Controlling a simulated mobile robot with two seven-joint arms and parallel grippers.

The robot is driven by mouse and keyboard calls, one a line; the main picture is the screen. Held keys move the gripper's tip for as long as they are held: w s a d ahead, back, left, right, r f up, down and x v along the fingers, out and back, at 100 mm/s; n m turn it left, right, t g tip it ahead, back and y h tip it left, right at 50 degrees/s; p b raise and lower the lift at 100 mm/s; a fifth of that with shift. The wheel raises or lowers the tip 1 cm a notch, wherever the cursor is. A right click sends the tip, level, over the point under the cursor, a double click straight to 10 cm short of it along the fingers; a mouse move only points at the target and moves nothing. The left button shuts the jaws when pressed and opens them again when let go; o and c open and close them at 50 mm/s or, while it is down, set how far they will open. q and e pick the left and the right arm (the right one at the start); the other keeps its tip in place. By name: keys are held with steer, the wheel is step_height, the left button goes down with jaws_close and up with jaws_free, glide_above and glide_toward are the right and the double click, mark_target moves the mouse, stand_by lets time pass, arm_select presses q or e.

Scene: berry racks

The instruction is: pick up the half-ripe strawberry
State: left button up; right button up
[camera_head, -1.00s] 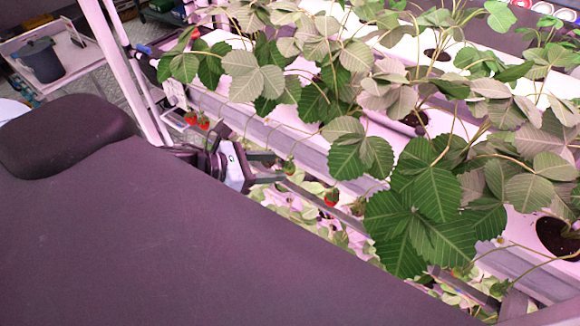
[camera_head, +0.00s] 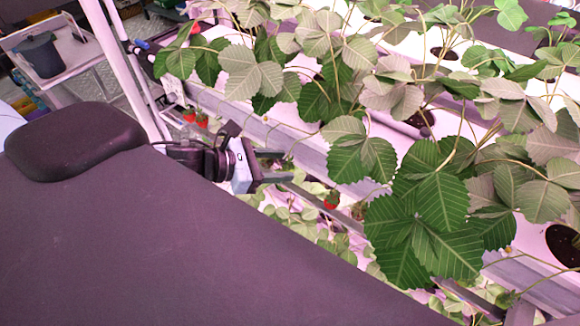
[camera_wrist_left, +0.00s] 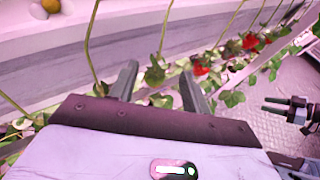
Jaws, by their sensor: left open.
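My left gripper (camera_head: 278,166) is open and empty beside the rack gutter, its fingers pointing right. In the left wrist view its two fingers (camera_wrist_left: 160,88) stand apart. A small berry with a green cap (camera_wrist_left: 154,74) hangs on a stem and shows between the fingertips, apparently beyond them; its ripeness is hard to tell. A red berry with a green top (camera_head: 331,200) hangs further right in the head view. Red berries (camera_wrist_left: 201,68) also show beyond the right finger in the wrist view. My right gripper (camera_wrist_left: 274,105) is small at the wrist view's right edge; its jaw opening is unclear.
Two red berries (camera_head: 202,120) hang left of the gripper. Large strawberry leaves (camera_head: 430,220) overhang the gutter on the right. The white gutter wall (camera_wrist_left: 120,45) runs along the left in the wrist view. Open floor (camera_wrist_left: 285,78) shows at right. A dark bin (camera_head: 41,54) stands far left.

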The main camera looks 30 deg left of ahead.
mark_target(293, 165)
arm_select(q)
steer(key=shift+b+x, duration=0.3)
steer(key=shift+x, duration=2.3)
steer(key=shift+a+f, duration=0.15)
steer(key=shift+a, duration=0.05)
steer(key=c, duration=0.7)
